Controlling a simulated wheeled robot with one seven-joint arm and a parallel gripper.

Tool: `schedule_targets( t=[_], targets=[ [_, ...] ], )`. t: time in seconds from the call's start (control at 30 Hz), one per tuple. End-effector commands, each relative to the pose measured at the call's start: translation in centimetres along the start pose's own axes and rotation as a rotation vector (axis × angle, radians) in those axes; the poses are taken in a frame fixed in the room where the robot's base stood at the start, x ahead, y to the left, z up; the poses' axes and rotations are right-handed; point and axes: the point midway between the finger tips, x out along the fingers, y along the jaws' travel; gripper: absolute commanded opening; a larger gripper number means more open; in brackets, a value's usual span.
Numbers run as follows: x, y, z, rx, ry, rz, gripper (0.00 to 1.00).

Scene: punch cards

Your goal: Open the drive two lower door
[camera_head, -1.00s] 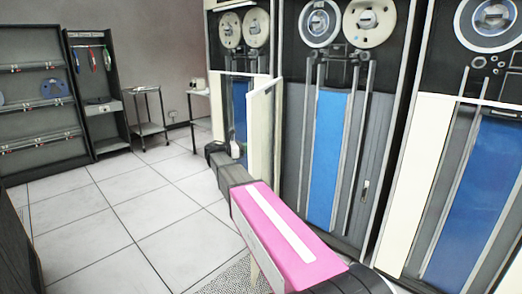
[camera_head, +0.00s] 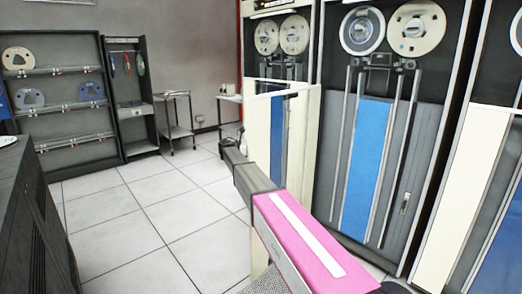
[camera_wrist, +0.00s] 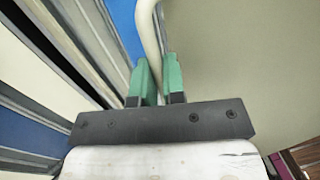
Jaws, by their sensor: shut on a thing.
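The lower door (camera_head: 311,130) is a cream panel on the left-hand tape drive (camera_head: 257,125). It stands swung out, leaving a strip of the drive's blue inside (camera_head: 277,135) visible. My gripper's green fingers (camera_wrist: 156,70) are shut on a pale bent bar (camera_wrist: 150,35), which looks like the door's handle. A broad plain beige surface (camera_wrist: 235,60) fills the right of the wrist view; I cannot tell for sure if it is the door. In the head view my arm reaches forward beside this drive, and the fingertips are too small to make out.
Another tape drive with a blue panel (camera_head: 366,160) stands to the right of my arm. A dark cabinet (camera_head: 35,220) is close on the left. Reel racks (camera_head: 60,100) and a small trolley (camera_head: 177,120) stand at the back. The tiled floor (camera_head: 140,205) between is clear.

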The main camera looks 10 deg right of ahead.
Motion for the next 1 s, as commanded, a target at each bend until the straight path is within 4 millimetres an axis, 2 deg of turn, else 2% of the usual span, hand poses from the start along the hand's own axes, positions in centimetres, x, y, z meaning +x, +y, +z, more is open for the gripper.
schedule_targets(
  t=[0.17, 0.2, 0.23, 0.67, 0.87, 1.0],
  targets=[
    [0.1, 0.2, 0.0, 0.0, 0.001, 0.003, 0.0],
    [0.1, 0.2, 0.0, 0.0, 0.001, 0.003, 0.23],
    [0.1, 0.2, 0.0, 0.0, 0.001, 0.003, 0.33],
    [-0.6, 0.1, 0.0, 0.0, 0.0, 0.003, 0.33],
    [-2.9, 0.3, 0.0, 0.0, 0.0, 0.004, 0.33],
    [-5.3, 0.3, 0.0, 0.0, 0.0, 0.004, 0.33]
  ],
)
